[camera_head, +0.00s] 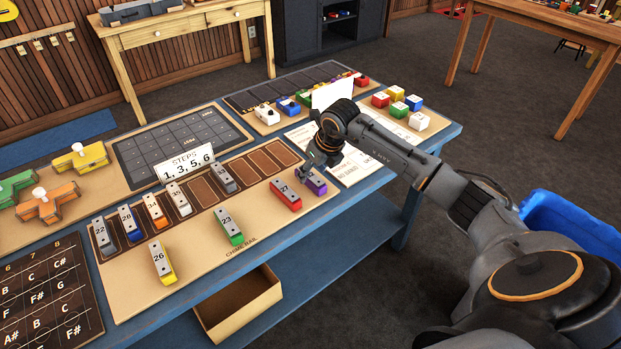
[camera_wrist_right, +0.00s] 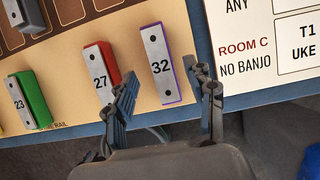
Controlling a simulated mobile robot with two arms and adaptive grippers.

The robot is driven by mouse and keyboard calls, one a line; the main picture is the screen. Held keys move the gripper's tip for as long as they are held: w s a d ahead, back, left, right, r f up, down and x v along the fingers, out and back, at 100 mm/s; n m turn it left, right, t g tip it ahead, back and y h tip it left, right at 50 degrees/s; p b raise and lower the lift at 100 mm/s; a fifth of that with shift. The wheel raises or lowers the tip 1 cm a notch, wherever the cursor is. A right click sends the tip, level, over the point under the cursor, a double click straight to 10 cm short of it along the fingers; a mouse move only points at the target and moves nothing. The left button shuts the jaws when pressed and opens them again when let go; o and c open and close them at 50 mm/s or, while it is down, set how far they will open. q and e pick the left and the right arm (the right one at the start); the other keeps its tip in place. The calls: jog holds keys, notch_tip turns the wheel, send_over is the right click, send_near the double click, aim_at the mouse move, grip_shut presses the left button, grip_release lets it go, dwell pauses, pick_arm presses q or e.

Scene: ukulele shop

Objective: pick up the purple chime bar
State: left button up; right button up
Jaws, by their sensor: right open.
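The purple chime bar (camera_head: 316,184) lies at the right end of the chime rail board (camera_head: 215,262). In the right wrist view the purple chime bar (camera_wrist_right: 158,64) shows a grey top marked 32 with purple edges. My right gripper (camera_head: 311,163) is above it and partly covers it in the head view. In the right wrist view the right gripper (camera_wrist_right: 162,84) is open, with one finger at each side of the bar's lower end; I cannot tell whether they touch it. The red bar 27 (camera_wrist_right: 101,69) lies close beside the left finger. My left gripper is not in view.
Other bars lie on the board: green 23 (camera_head: 228,227), yellow 26 (camera_head: 162,263) and several in the slots. A sign reading "STEPS 1, 3, 5, 6" (camera_head: 187,163) stands behind. Coloured blocks (camera_head: 397,94) sit at the far right. An open box (camera_head: 240,306) is below the table edge.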

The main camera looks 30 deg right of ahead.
aim_at(311, 176)
jog(key=x, duration=0.3)
jog(key=shift+w+f, duration=0.1)
jog(key=shift+w, duration=0.05)
jog(key=shift+f, duration=0.15)
jog(key=shift+f, duration=0.2)
dwell(0.4)
grip_shut()
